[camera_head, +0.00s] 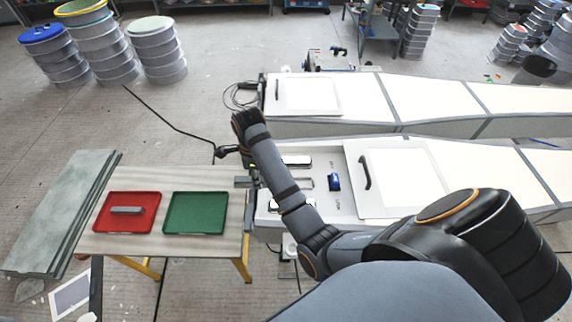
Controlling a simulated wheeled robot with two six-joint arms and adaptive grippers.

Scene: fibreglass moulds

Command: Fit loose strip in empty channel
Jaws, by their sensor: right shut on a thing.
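My right gripper (245,168) hangs from the wrist at the table's right edge, beside the near mould's left end. It is shut on a small grey piece (243,182), which looks like a strip; the arm and the small size hide its exact shape. A grey bar (127,210) lies in the red tray (103,221). On the near mould's end plate, a pale, dark-edged piece (297,161) lies at the back and another (275,206) at the front. Between them is a thin outlined slot (306,184) that looks empty, partly covered by my right arm. My left gripper is not in view.
The green tray (195,212) is empty on the wooden table (222,248). A blue object (334,181) stands on the end plate near a white panel with a black handle (365,168). A second long mould (310,95) lies behind. Drums (112,55) stand far left.

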